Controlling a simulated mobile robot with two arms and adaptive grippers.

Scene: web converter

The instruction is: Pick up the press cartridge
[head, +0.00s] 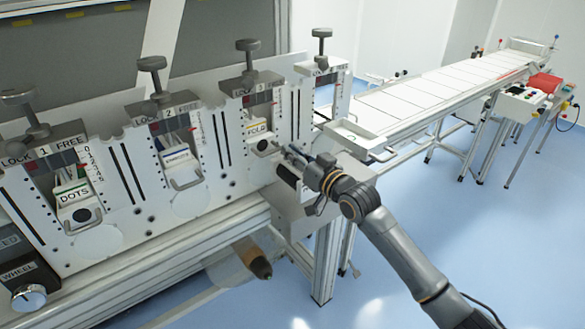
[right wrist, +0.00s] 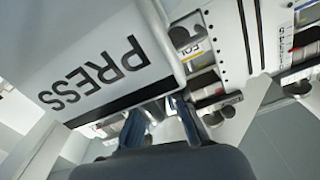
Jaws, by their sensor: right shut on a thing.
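The press cartridge (right wrist: 105,55) is a white block with black PRESS lettering. It fills the upper left of the right wrist view, very close to the camera, with the lettering upside down. My right gripper (head: 294,153) is beside the right end of the machine face, just below and right of the FOLD cartridge (head: 257,135). In the right wrist view its fingers (right wrist: 160,125) are at the cartridge's lower edge, shut on it. The exact grip contact is partly hidden. In the head view I cannot clearly make out the cartridge at the gripper. My left gripper is not in view.
The slotted machine face (head: 215,150) holds the DOTS cartridge (head: 78,205) and others, under black-knobbed clamps. A white tray (head: 350,137) juts out right of the gripper. A long conveyor (head: 430,90) runs to the back right. The blue floor (head: 480,220) is open at right.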

